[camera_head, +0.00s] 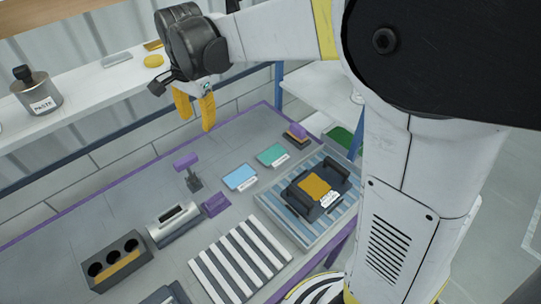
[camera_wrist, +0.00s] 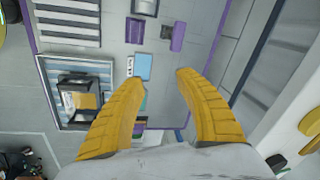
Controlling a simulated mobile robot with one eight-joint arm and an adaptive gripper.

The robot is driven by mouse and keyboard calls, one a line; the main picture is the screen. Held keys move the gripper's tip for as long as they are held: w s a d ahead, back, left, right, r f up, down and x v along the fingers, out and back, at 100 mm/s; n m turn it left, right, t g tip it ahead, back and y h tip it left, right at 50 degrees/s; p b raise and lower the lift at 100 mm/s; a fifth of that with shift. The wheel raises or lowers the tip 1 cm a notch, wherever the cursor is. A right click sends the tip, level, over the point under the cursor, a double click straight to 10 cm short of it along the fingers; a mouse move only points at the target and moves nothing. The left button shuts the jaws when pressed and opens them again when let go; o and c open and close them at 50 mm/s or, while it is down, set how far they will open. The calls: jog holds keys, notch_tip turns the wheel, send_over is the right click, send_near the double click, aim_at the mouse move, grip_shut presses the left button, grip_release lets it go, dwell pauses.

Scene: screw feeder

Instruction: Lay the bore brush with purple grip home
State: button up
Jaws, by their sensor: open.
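My gripper (camera_head: 195,112) is open and empty, its yellow fingers spread high above the back of the bench; the fingers also show in the wrist view (camera_wrist: 159,78). I cannot pick out the bore brush for certain. A purple-topped piece on a dark stand (camera_head: 187,163) stands on the bench below and in front of my gripper. A purple block (camera_head: 216,203) lies nearer. Another small purple-topped item (camera_head: 297,132) sits at the far right of the bench. Two purple pieces also show in the wrist view, one at the left (camera_wrist: 134,31) and one at the right (camera_wrist: 178,37).
A black holder with an orange panel (camera_head: 314,188) sits on a blue-striped tray (camera_head: 270,205). Blue (camera_head: 240,178) and green (camera_head: 272,155) cards lie mid-bench. A paste pot (camera_head: 36,91) stands on the shelf.

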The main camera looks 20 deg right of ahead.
jog(key=s+d+n+t, duration=0.2)
jog(key=s+d+n, duration=0.3)
jog(key=s, duration=0.5)
jog(key=s+d+n+t, duration=0.3)
jog(key=s+d+n, duration=0.2)
jog(key=s, duration=0.6)
jog(key=shift+d+r+n, duration=0.3)
jog(key=shift+d+r, duration=0.15)
jog(key=shift+d, duration=0.3)
